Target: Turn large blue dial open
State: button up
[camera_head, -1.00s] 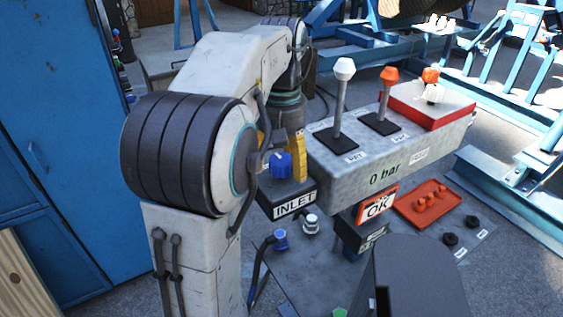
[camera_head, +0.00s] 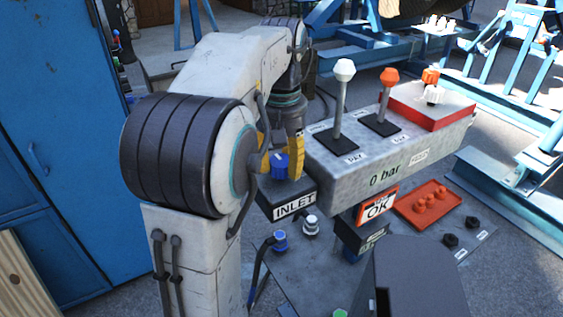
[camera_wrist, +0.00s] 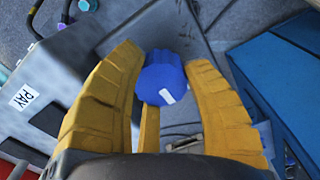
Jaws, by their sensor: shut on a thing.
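The large blue dial (camera_head: 279,163) stands on top of the dark box labelled INLET (camera_head: 270,198). It also shows in the wrist view (camera_wrist: 161,76), with a white mark on its face pointing to the lower right. My gripper (camera_head: 280,170) reaches down over the dial from above. Its yellow fingers are shut on the dial, with fingers on its left and right sides in the wrist view. Part of the dial is hidden behind the fingers in the head view.
A grey console (camera_head: 391,159) reading 0 bar stands close to the right, with a white lever (camera_head: 340,103) and an orange lever (camera_head: 385,98). A blue cabinet (camera_head: 58,130) is at left.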

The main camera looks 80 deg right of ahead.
jog(key=m+p, duration=0.2)
jog(key=m, duration=0.2)
jog(key=shift+a+m, duration=0.1)
jog(key=shift+m, duration=0.3)
jog(key=m+p, duration=0.1)
jog(key=m, duration=0.3)
jog(key=shift+m, duration=0.3)
jog(key=m+p, duration=0.1)
jog(key=m, duration=0.3)
jog(key=shift+f, duration=0.1)
jog(key=shift+m+p, duration=0.4)
jog(key=shift+m, duration=1.9)
jog(key=o, duration=1.2)
jog(key=shift+w, duration=0.15)
